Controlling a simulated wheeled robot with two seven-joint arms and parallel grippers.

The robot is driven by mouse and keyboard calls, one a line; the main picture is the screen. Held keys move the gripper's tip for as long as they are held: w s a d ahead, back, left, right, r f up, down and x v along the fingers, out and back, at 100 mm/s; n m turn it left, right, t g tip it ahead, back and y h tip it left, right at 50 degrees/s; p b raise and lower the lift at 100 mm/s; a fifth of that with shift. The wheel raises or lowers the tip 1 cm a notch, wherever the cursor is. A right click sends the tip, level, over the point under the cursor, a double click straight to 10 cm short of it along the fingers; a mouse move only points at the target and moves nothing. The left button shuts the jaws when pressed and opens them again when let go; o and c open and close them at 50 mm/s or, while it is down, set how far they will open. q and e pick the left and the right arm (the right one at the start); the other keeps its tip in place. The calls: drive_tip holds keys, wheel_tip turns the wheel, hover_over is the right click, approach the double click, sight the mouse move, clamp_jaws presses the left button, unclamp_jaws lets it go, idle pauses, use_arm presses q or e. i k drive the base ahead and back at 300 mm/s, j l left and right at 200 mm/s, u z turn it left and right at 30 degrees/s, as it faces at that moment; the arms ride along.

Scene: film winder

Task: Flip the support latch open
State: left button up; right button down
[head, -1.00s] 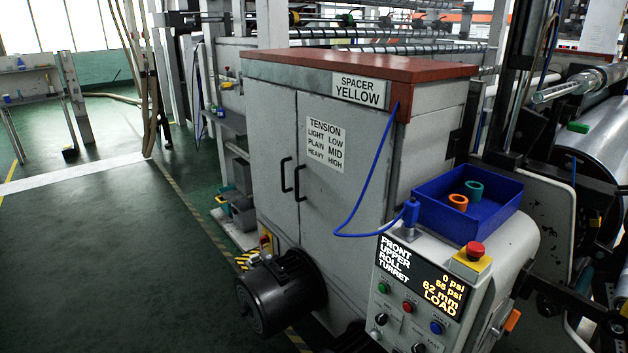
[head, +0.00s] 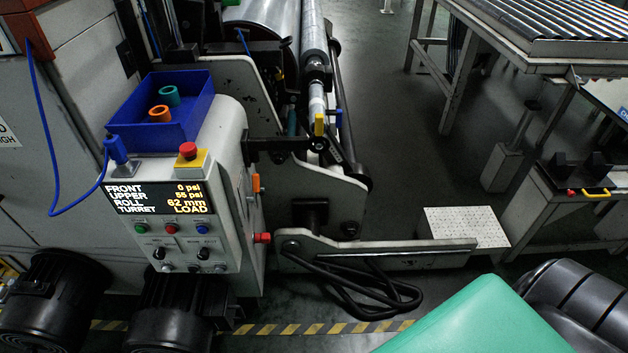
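A small blue part (head: 339,118) shows just right of the lever. Whether the latch is open or closed is too small to tell. Neither of my grippers is in view, and nothing is seen touching the lever.
The control panel (head: 170,210) reads LOAD, with a blue bin (head: 180,125) holding orange and teal rings behind it. A low arm with a white plate (head: 468,227) and looped black hoses (head: 365,290) lie in front. A roller table (head: 560,30) stands right.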

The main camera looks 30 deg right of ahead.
sight(255, 179)
drive_tip(key=z, duration=0.5)
drive_tip(key=i+l, duration=0.15)
drive_tip(key=l, duration=0.3)
drive_tip(key=i+l+z, duration=0.15)
drive_tip(key=l, duration=0.25)
drive_tip(key=i+l, duration=0.15)
drive_tip(key=l, duration=0.25)
drive_tip(key=i+l+z, duration=0.15)
drive_tip(key=l, duration=0.3)
